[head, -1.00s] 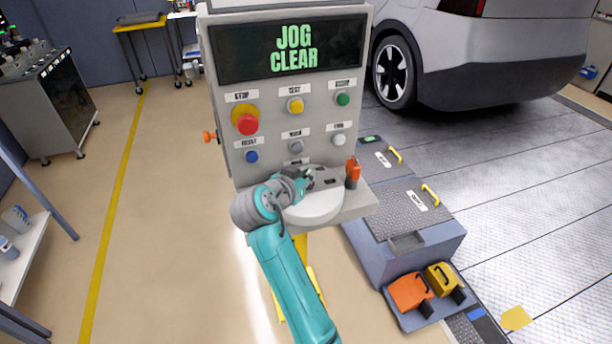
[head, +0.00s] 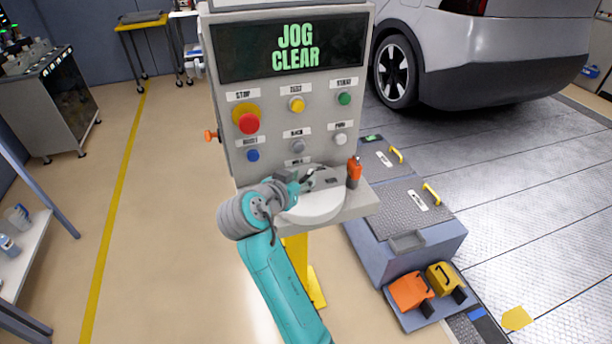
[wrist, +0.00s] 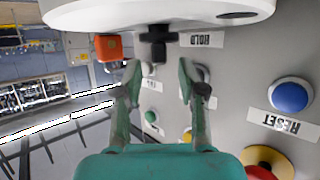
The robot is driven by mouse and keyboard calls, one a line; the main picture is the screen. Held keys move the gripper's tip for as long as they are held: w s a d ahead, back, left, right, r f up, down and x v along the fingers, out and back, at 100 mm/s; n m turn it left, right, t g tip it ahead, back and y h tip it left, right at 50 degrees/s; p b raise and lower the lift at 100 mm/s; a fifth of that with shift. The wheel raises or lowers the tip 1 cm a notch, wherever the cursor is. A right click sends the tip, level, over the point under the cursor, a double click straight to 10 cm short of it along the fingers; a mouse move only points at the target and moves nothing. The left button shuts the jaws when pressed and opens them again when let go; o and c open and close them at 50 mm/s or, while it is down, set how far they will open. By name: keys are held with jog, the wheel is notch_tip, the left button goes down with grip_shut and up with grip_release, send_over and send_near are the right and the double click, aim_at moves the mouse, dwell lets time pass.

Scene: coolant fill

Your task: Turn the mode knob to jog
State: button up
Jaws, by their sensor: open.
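The black cross-shaped mode knob (wrist: 157,45) shows in the wrist view, beside a label reading HOLD (wrist: 207,40). My gripper (wrist: 160,68) is open. Its two green fingers are apart, with the tips just short of the knob and nothing between them. In the head view my gripper (head: 312,177) is low in front of the control panel (head: 325,98), over the round grey shelf (head: 318,207). The knob cannot be clearly told from the gripper there. The panel's display (head: 295,47) reads JOG CLEAR in green.
Above the shelf are a red stop button (head: 249,123), a blue reset button (head: 253,155) and several other buttons. An orange handle (head: 354,171) stands at the shelf's right. A car (head: 500,55) is behind right.

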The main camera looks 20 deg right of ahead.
jog(key=v, duration=0.8)
